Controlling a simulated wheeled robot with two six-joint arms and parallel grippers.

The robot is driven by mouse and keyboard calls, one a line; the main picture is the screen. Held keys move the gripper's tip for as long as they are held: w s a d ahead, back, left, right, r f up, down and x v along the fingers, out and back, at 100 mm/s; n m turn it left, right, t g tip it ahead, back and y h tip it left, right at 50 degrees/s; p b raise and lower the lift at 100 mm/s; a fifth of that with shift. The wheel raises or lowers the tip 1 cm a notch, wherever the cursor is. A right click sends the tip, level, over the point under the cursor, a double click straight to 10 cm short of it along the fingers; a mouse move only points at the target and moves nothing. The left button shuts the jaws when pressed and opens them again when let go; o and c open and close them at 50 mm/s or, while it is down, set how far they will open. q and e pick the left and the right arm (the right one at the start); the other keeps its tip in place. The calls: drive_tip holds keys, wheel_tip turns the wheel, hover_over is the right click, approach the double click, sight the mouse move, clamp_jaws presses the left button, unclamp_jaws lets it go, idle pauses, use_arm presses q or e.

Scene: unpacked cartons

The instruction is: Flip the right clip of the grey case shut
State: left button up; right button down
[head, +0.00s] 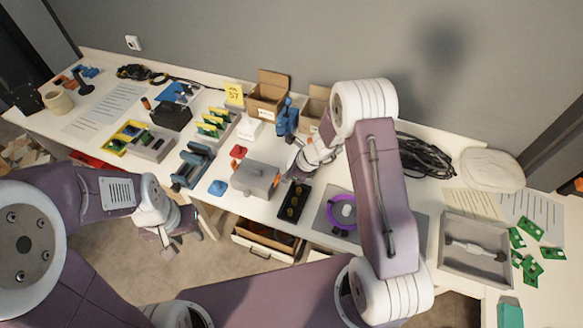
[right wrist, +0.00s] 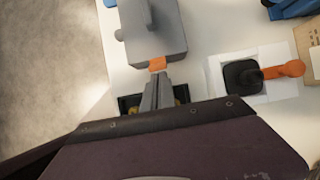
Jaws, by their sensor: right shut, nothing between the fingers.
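The grey case (head: 256,178) stands on the table near its front edge, lid down. In the right wrist view the case (right wrist: 152,35) is at the top. Its orange right clip (right wrist: 157,63) sticks out from the case's near side; it also shows in the head view (head: 276,182). My right gripper (right wrist: 157,78) is shut and empty, with its fingertips right at the clip. I cannot tell whether they touch it. My left gripper (head: 172,246) hangs in front of the table edge, away from the case; its finger gap is unclear.
A black tray with yellow parts (head: 293,200) lies right of the case, under my right gripper. A blue piece (head: 218,187) and a red piece (head: 238,151) lie left of and behind the case. Cardboard boxes (head: 268,93) stand at the back. An open drawer (head: 265,243) is below.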

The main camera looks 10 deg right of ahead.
use_arm(q)
drive_tip(key=shift+r, duration=0.75)
drive_tip(key=shift+r+p, duration=0.6)
drive_tip(key=shift+p, duration=0.05)
wheel_tip(320, 180, up, 9)
drive_tip(key=s+p, duration=0.1)
drive_tip(key=p, duration=0.8)
drive_tip(key=shift+a, duration=0.35)
drive_tip(key=shift+w, duration=0.1)
